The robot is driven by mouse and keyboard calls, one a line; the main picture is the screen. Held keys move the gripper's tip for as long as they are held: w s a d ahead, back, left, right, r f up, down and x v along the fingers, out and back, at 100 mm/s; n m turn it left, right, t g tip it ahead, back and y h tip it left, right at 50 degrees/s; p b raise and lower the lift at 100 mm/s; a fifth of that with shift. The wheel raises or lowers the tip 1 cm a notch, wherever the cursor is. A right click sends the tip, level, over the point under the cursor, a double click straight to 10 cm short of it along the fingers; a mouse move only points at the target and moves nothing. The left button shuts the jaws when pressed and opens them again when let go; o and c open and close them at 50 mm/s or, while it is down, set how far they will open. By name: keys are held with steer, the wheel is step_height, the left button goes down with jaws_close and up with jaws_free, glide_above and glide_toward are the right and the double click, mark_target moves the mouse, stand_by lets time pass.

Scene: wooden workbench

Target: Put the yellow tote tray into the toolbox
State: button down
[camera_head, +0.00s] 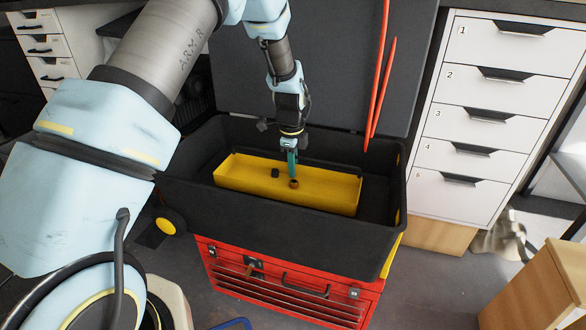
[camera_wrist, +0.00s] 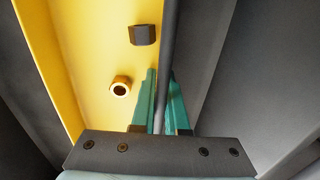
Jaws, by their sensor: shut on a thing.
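The yellow tote tray (camera_head: 330,186) is inside the open black toolbox (camera_head: 300,218), below its rim. It also shows in the wrist view (camera_wrist: 85,60). A small dark block (camera_wrist: 143,35) and a brownish ring-shaped piece (camera_wrist: 121,86) lie in the tray. Whether the tray's underside touches the toolbox floor is hidden.
The toolbox lid (camera_head: 310,65) stands open behind, with orange-red strips in front of it. A red tool chest (camera_head: 285,290) is beneath the toolbox. White drawers (camera_head: 480,110) stand to the right, and a wooden box (camera_head: 540,290) is at the lower right.

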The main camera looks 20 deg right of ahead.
steer(key=c, duration=0.9)
jaws_free()
step_height(320, 180, up, 12)
steer(key=p, duration=0.2)
steer(key=s+a+r+n, duration=0.1)
steer(key=a+r+n, duration=0.2)
steer(key=a+n, duration=0.65)
steer(key=s+a+r+n, duration=0.1)
steer(key=a+r+n, duration=0.25)
steer(key=a, duration=1.05)
steer(key=s+a+n, duration=0.3)
steer(key=a+n, duration=0.1)
steer(key=s+a+n, duration=0.3)
steer(key=a+n, duration=0.1)
steer(key=a, duration=0.1)
steer(key=s+a+n, duration=0.3)
steer(key=a+n, duration=0.1)
steer(key=shift+s+a+f+n+t, duration=0.15)
steer(key=shift+s+a+n+t, duration=0.15)
steer(key=shift+a+t, duration=0.1)
